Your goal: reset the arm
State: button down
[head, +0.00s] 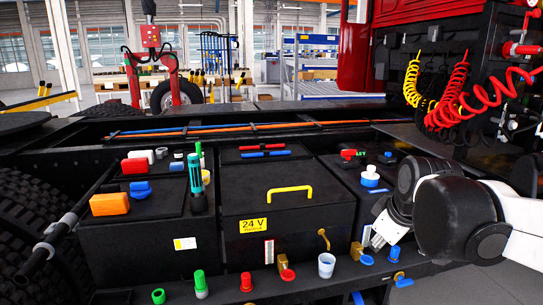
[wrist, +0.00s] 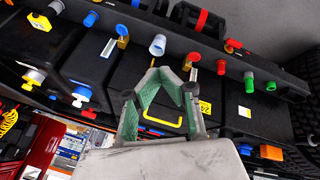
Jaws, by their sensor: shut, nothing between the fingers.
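My gripper (head: 378,240) is at the right end of the black boxes in the head view, below the bent white and black arm. In the wrist view my gripper (wrist: 168,74) shows two grey fingers with green inner sides that lean together at the tips, shut and empty. Behind it in that view is the black middle box with a yellow handle (wrist: 163,118). In the head view this handle (head: 290,191) is to the left of my gripper. I cannot tell whether the fingertips touch anything.
Coloured caps and fittings, among them a white cup (head: 326,265) and a blue valve (head: 402,279), stand along the front rail near my gripper. An orange block (head: 109,204) and a teal torch (head: 195,182) are at the left. Coiled red hoses (head: 452,95) hang at the upper right.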

jog(key=s+a+f+m, duration=0.1)
jog(key=s+m, duration=0.3)
jog(key=s, duration=0.3)
jog(key=s+a+f+m+t, duration=0.1)
jog(key=s+a+f+m, duration=0.1)
jog(key=s, duration=0.6)
jog(key=shift+s+a+f+m, duration=0.2)
jog(key=shift+a+f+m, duration=0.1)
jog(key=shift+m, duration=0.6)
